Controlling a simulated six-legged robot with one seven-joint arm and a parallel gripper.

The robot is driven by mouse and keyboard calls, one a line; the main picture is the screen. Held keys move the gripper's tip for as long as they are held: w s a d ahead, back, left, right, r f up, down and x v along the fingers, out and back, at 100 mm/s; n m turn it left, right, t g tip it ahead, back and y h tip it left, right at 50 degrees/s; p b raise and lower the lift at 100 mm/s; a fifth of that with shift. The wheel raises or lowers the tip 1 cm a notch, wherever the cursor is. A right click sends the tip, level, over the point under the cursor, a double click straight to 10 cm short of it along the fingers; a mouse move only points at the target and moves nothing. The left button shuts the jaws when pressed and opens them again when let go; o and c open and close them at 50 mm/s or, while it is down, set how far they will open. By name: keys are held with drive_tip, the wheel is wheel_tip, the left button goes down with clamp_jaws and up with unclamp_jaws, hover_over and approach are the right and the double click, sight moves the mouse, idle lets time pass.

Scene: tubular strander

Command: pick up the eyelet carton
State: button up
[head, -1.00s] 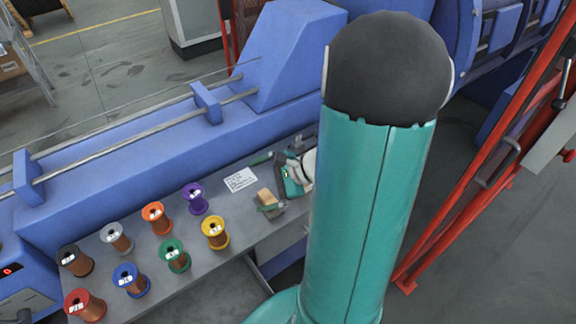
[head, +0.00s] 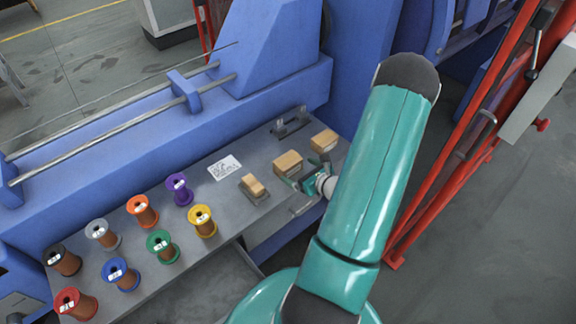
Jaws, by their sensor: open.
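Three small tan cartons stand in a row on the grey bench: a left carton (head: 253,186), a middle carton (head: 287,163) and a right carton (head: 324,141). Their markings are too small to read, so I cannot tell which is the eyelet carton. My gripper (head: 301,172) is open, with its teal fingers just in front of the middle carton and pointing towards it. I cannot tell whether they touch it. My arm hides part of the bench to the right of the gripper.
Several wire spools, such as the yellow spool (head: 202,221) and purple spool (head: 179,189), stand on the bench (head: 222,200) at left. A white printed sheet (head: 224,167) lies behind the left carton. A small metal fixture (head: 290,122) stands at the back. Red rails (head: 462,130) rise at right.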

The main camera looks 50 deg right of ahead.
sight(288, 164)
drive_tip(key=x, duration=0.7)
drive_tip(key=shift+w, duration=0.1)
drive_tip(key=c, duration=1)
drive_tip(key=shift+r, duration=0.1)
drive_tip(key=shift+c, duration=0.5)
